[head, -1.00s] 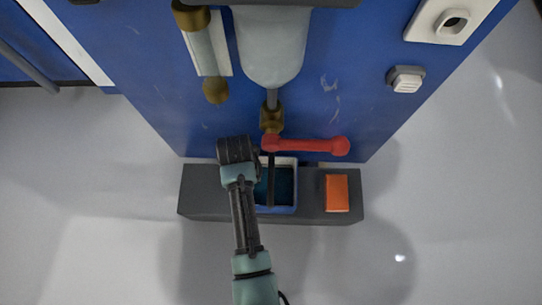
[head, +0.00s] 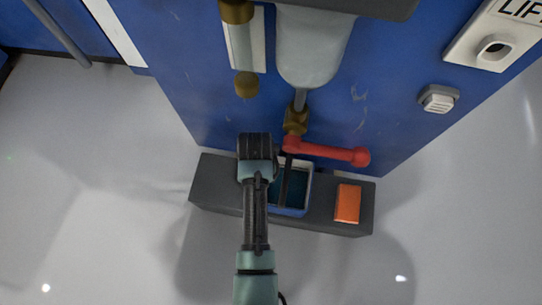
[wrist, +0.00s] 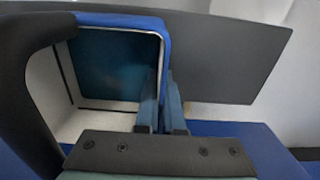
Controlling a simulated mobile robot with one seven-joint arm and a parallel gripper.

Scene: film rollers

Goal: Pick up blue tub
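The blue tub (head: 290,211) has a pale inside and holds something dark blue. It sits on a dark grey ledge (head: 222,189) below the blue panel. In the wrist view the tub (wrist: 152,22) fills the upper left. My gripper (wrist: 163,100) has its two narrow fingers close together at the tub's right wall, one inside and one outside, with the wall between them. In the head view my arm's wrist covers the tub's left side and hides the fingers. The tub appears level on the ledge.
An orange block (head: 347,203) lies on the ledge right of the tub. A red handle (head: 328,152) on a brass valve (head: 295,120) hangs over the tub's back, beneath a pale container (head: 312,50). A dark strip crosses over the tub. The pale floor in front is clear.

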